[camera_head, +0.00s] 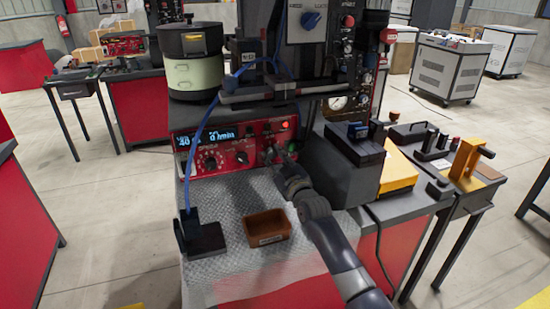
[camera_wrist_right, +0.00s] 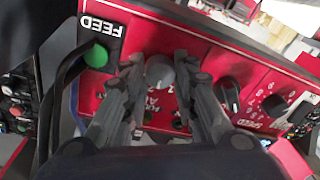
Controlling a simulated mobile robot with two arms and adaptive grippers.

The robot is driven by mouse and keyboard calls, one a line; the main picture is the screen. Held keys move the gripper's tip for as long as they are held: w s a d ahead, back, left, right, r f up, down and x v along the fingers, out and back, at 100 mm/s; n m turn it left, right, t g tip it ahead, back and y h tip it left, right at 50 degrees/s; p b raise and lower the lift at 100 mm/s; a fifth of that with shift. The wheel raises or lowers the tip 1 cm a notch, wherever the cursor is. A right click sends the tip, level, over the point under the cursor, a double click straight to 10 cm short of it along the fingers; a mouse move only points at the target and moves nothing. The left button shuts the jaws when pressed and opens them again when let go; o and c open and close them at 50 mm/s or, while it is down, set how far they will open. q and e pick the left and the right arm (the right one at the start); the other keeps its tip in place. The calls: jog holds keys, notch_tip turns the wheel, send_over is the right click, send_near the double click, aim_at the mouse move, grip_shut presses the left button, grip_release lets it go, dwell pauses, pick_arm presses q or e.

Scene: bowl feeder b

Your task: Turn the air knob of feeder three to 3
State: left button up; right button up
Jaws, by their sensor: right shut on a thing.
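The red control panel (camera_head: 225,150) of the feeder faces me below the bowl, with a lit blue display (camera_head: 207,138). My right gripper (camera_head: 274,154) is at the panel's right part. In the right wrist view, my right gripper (camera_wrist_right: 162,85) is shut on a round grey knob (camera_wrist_right: 160,70), one finger on each side. Lettering beside this knob seems to read AIR, upside down and partly hidden by the fingers. The knob's setting and its scale cannot be read. My left gripper is not in view.
A black dial (camera_wrist_right: 274,105) marked SPEED, a black switch (camera_wrist_right: 229,94) and a green button (camera_wrist_right: 96,56) near a FEED label sit on the panel. A brown bin (camera_head: 268,227) stands on the silvery mat (camera_head: 235,262). A dark box (camera_head: 345,165) stands right of the panel.

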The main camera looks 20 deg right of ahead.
jog(key=m, duration=0.6)
jog(key=shift+t+h+p, duration=0.3)
jog(key=m, duration=0.5)
jog(key=shift+a+h+p, duration=0.1)
jog(key=shift+h+p, duration=0.2)
jog(key=shift+h, duration=0.1)
jog(key=shift+f+m, duration=0.1)
jog(key=shift+m, duration=0.2)
jog(key=o, duration=1.1)
jog(key=shift+s, duration=0.1)
jog(key=s, duration=0.8)
jog(key=s+f, duration=0.1)
jog(key=s, duration=0.2)
jog(key=shift+s+d, duration=0.2)
jog(key=shift+s, duration=0.2)
jog(key=shift+f, duration=0.1)
